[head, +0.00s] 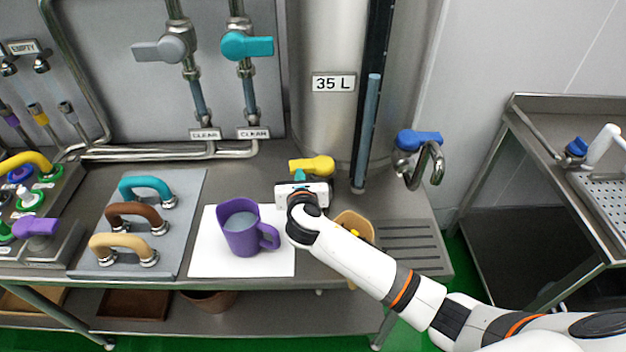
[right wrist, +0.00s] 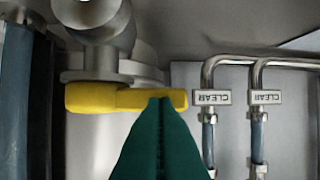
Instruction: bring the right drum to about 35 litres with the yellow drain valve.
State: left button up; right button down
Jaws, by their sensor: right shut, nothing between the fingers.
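The steel drum (head: 335,38) stands at the back with a "35 L" plate (head: 333,83) on its front. Beside the plate, a dark vertical gauge holds a blue column (head: 369,125) whose top shows slightly above the plate's middle. The yellow drain valve handle (head: 318,165) is low on the drum and lies roughly crosswise. It also shows in the right wrist view (right wrist: 90,98). My right gripper (head: 300,176) is shut and empty, just in front of the handle. Its green fingertips (right wrist: 160,100) overlap the handle's free end; I cannot tell whether they touch. My left gripper is out of view.
A purple jug (head: 238,232) with greyish liquid stands on a white mat (head: 205,262) left of my right arm. A tan container (head: 352,222) is partly behind the arm. A blue-handled tap (head: 418,140) is at right. Teal and grey valves are on the back panel.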

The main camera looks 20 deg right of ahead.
jog(key=shift+w+a+m+h, duration=0.15)
jog(key=shift+w+m+h, duration=0.15)
jog(key=shift+m+h, duration=0.15)
jog(key=shift+h, duration=0.25)
